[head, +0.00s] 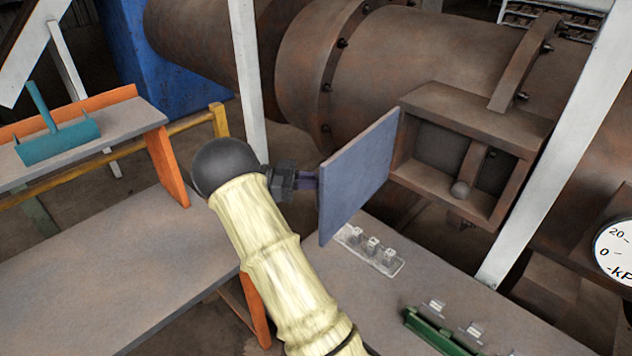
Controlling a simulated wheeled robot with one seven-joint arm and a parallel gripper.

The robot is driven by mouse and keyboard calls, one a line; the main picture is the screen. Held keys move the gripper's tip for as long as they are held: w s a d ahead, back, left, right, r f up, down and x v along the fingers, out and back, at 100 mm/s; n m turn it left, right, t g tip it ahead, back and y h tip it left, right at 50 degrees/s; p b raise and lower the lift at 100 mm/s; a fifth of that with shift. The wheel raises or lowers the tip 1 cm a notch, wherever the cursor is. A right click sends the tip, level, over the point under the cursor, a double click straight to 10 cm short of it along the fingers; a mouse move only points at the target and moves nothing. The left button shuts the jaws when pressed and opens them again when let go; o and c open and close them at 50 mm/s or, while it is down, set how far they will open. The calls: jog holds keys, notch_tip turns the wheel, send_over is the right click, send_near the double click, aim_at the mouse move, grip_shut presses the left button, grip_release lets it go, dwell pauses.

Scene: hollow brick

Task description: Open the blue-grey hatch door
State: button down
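The blue-grey hatch door (352,182) stands swung out from a rusty brown box (470,112). Its right edge is by the box's left side, and the box's front is uncovered. My gripper (308,179) is at the left side of the door, at the end of my pale sleeved arm. A small purple-grey part shows between the dark gripper body and the door. The fingertips are too small and partly hidden to tell whether they are open or shut on a handle.
A large rusty pipe (420,60) runs behind the box. White posts (248,80) stand left and right. Below the door, a grey bench (440,295) holds a switch strip (370,250) and a green rail (436,332). An orange-edged shelf (120,118) is at left. A gauge (615,252) is at right.

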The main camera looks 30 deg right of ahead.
jog(key=shift+w+d, duration=0.1)
jog(key=shift+w, duration=0.05)
jog(key=shift+s+r, duration=0.1)
jog(key=shift+s, duration=0.1)
jog(key=c, duration=1.8)
grip_release()
jog(key=shift+d, duration=0.1)
jog(key=shift+o, duration=1.3)
jog(key=shift+w+d, duration=0.1)
jog(key=shift+a, duration=0.35)
jog(key=b+v, duration=0.3)
jog(key=v, duration=1.4)
jog(key=shift+a, duration=0.1)
